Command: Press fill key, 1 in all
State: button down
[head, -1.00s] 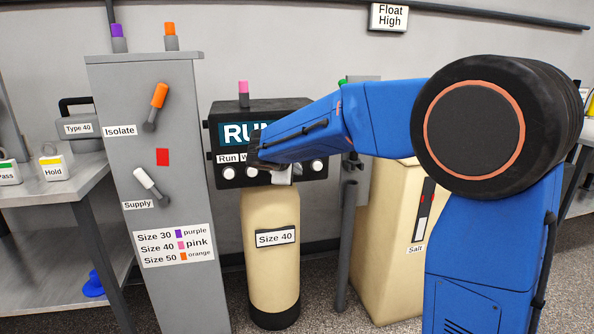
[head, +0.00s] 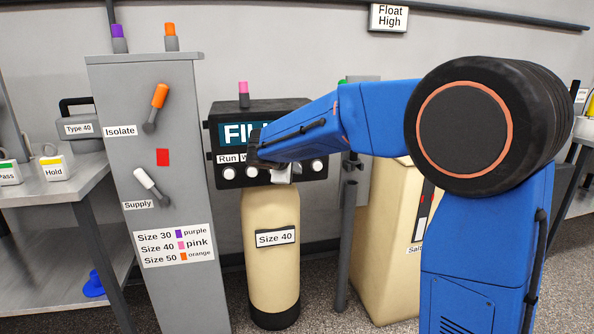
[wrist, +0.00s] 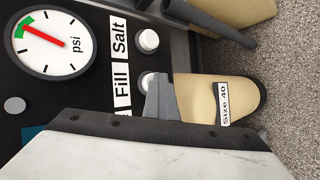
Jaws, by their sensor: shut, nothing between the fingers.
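The black control box (head: 290,112) stands on top of the beige tank, and its screen (head: 233,134) starts with "FIL", the rest hidden behind my arm. In the wrist view the white fill key (wrist: 148,79) sits below the "Fill" label (wrist: 122,88), partly covered by my fingertips. My gripper (wrist: 159,92) is shut and empty, its tips right at that key; I cannot tell whether they still touch it. In the head view my gripper (head: 284,174) is in front of the row of keys and hides the fill key.
The salt key (wrist: 149,40) is close beside the fill key. A psi gauge (wrist: 52,42) shows in the wrist view. The tank labelled Size 40 (head: 274,275) stands below. A grey cabinet (head: 105,90) with Isolate and Supply levers is on the left.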

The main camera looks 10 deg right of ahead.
jog(key=shift+r, duration=0.1)
dwell(0.6)
jog(key=shift+s, duration=0.9)
jog(key=s, duration=0.5)
jog(key=shift+s, duration=0.1)
dwell(0.5)
